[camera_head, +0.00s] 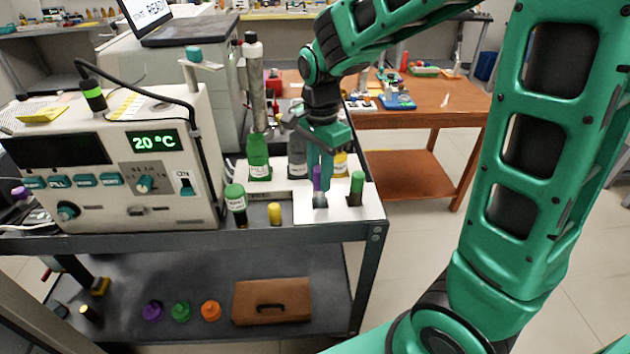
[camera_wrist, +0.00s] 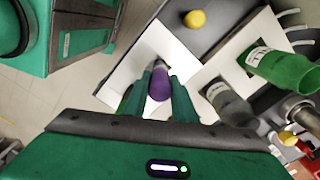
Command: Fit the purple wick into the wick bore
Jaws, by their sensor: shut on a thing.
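The purple wick (camera_head: 317,181) is upright between the fingers of my gripper (camera_head: 320,172), which is shut on it. In the wrist view the purple wick (camera_wrist: 159,86) shows between the two fingertips (camera_wrist: 160,98). A small grey piece (camera_head: 320,201) shows directly below the wick on the white plate (camera_head: 300,212). I cannot tell whether it is the wick's lower part or the bore, nor whether the wick is in the bore. A green-topped piece (camera_head: 357,186) stands upright on the plate just right of my gripper.
A green-capped vial (camera_head: 236,205) and a yellow cap (camera_head: 275,213) are to the left. The control box (camera_head: 110,205) reads 20 °C. The bench's right edge is close to the plate.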

